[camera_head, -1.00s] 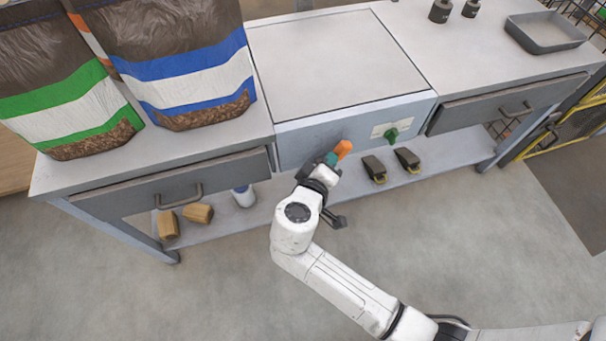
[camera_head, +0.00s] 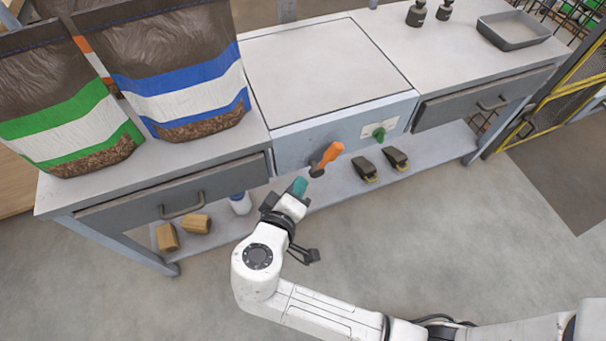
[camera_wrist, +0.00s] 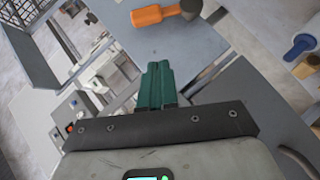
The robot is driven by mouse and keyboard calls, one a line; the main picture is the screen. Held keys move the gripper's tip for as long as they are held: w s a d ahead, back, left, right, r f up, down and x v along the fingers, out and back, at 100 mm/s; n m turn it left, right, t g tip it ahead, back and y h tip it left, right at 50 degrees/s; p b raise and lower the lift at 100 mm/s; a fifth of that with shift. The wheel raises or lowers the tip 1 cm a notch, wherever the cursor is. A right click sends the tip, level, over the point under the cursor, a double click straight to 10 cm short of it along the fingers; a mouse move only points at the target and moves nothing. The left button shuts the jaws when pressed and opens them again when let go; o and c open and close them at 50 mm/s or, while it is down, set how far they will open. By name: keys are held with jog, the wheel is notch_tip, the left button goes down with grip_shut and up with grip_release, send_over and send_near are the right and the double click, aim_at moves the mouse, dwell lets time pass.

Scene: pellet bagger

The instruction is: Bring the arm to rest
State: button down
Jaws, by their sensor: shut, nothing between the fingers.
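My gripper (camera_head: 300,187) has teal fingers. In the head view it hangs in front of the bench, left of and below an orange handle (camera_head: 327,156) on the bench's front panel. In the wrist view the teal fingers (camera_wrist: 157,84) are together and hold nothing. The orange handle also shows in the wrist view (camera_wrist: 158,15), beyond the fingertips and apart from them. My white arm reaches in from the lower right over open floor.
Blue-striped and green-striped bags (camera_head: 190,75) (camera_head: 60,115) stand on the bench at the left. Two dark pedals (camera_head: 364,168) lie on the lower shelf. The floor in front is clear.

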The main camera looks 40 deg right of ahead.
jog(key=shift+s+a+r, duration=0.1)
jog(key=shift+s+a, duration=0.05)
jog(key=shift+a, duration=0.1)
jog(key=shift+d, duration=0.1)
dwell(0.4)
jog(key=s+d+f+m+g+y, duration=0.2)
jog(key=s+d+f+g+y, duration=0.3)
jog(key=s+d, duration=0.3)
jog(key=s+f+g+y, duration=0.1)
jog(key=s+f+y, duration=0.2)
jog(key=s+y, duration=0.5)
notch_tip(320, 180, up, 12)
jog(key=s+a+h+p, duration=0.1)
jog(key=p, duration=1.1)
jog(key=shift+s+r+h, duration=0.15)
jog(key=shift+s+h, duration=0.1)
jog(key=shift+h, duration=0.15)
